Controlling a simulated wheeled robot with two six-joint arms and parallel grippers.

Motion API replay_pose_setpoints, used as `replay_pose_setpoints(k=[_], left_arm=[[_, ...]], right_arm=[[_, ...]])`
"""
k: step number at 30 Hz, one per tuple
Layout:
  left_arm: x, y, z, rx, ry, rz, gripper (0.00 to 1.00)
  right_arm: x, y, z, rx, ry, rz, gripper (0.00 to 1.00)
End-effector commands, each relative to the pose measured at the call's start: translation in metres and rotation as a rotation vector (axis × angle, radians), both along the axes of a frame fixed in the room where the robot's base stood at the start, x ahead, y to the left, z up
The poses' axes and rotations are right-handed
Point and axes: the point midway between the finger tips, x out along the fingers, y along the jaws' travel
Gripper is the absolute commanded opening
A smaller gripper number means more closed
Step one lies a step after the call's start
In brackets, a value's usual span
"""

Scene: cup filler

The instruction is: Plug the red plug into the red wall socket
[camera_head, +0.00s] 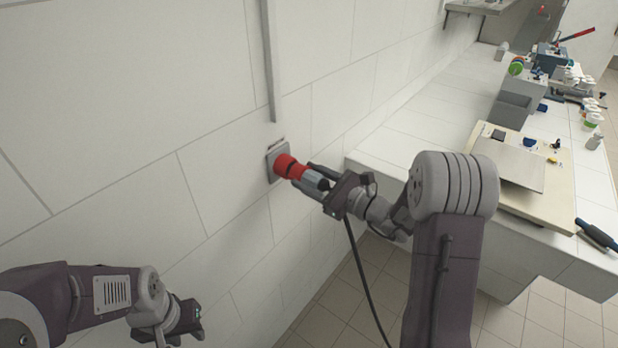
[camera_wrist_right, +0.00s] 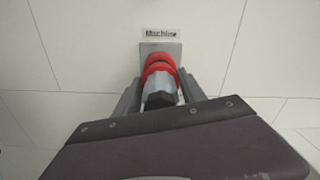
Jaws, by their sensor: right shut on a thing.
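The red wall socket (camera_head: 283,164) sits on a grey plate on the tiled wall, and it also shows in the right wrist view (camera_wrist_right: 158,60). The red plug (camera_head: 298,171) has a grey body and lines up with the socket, its red front at the socket's mouth. In the right wrist view the plug (camera_wrist_right: 159,90) appears to touch the socket; how deep it sits I cannot tell. My right gripper (camera_head: 318,178) is shut on the plug's grey body. My left gripper (camera_head: 190,312) is empty at the lower left, away from the socket; its fingers are hard to make out.
A black cable (camera_head: 361,275) hangs from the plug side toward the floor. A grey conduit (camera_head: 271,60) runs down the wall above the socket. A label reading "Machine" (camera_wrist_right: 161,34) is above the socket. A tiled counter (camera_head: 420,125) with boards and several items stands to the right.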

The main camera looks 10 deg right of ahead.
Motion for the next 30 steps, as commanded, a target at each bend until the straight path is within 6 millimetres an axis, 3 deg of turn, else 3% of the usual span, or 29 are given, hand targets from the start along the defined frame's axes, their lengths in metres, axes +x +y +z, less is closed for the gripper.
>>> replay_pose_setpoints(k=[28,29,30], left_arm=[[-0.0001,0.0,-0.0042,0.0,0.0,0.0,0.36],[0.0,0.0,-0.0041,0.0,0.0,0.0,0.36],[0.0,0.0,-0.004,0.0,0.0,0.0,0.36]], right_arm=[[0.008,0.0063,-0.0003,-0.001,0.0,0.001,0.0],[0.0082,0.0064,-0.0002,-0.001,0.0,0.001,0.51],[0.0081,0.0062,-0.0001,-0.001,-0.001,0.0,0.62]])
